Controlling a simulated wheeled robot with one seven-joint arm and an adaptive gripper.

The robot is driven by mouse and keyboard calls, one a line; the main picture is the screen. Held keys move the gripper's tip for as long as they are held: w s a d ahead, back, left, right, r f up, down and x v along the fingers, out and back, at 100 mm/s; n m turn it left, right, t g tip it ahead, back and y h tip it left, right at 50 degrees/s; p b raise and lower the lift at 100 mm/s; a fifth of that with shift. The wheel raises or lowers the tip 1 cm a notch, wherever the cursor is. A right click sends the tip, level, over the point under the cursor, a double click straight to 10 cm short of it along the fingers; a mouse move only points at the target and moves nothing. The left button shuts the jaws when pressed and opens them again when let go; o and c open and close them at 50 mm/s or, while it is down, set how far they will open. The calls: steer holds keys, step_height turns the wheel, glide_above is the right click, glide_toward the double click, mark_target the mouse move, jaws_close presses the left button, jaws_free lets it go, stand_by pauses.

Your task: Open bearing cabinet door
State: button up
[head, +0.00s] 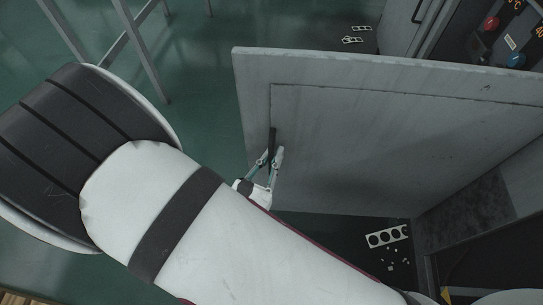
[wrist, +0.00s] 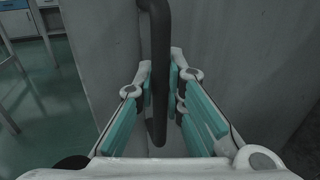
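The cabinet door (head: 350,145) is a large flat grey panel with a thin inset line, spanning the middle and right of the head view. Its dark bar handle (head: 272,140) is near the panel's left side and runs down the middle of the wrist view (wrist: 159,60). My gripper (head: 272,154) is at the handle. In the wrist view, its teal-padded fingers (wrist: 161,75) lie on both sides of the bar, with the tips closed against it. I cannot tell whether the door stands ajar. My arm hides part of the area below the door.
A white plate with round holes (head: 388,236) and small bits lie on the dark surface below the door. A metal frame (head: 135,35) stands at upper left. Green floor (head: 205,100) left of the door is clear.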

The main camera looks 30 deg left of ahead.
mark_target(279, 117)
steer(key=o, duration=0.5)
steer(key=shift+a, duration=0.15)
step_height(279, 117, up, 10)
steer(key=shift+f, duration=0.1)
stand_by(0.5)
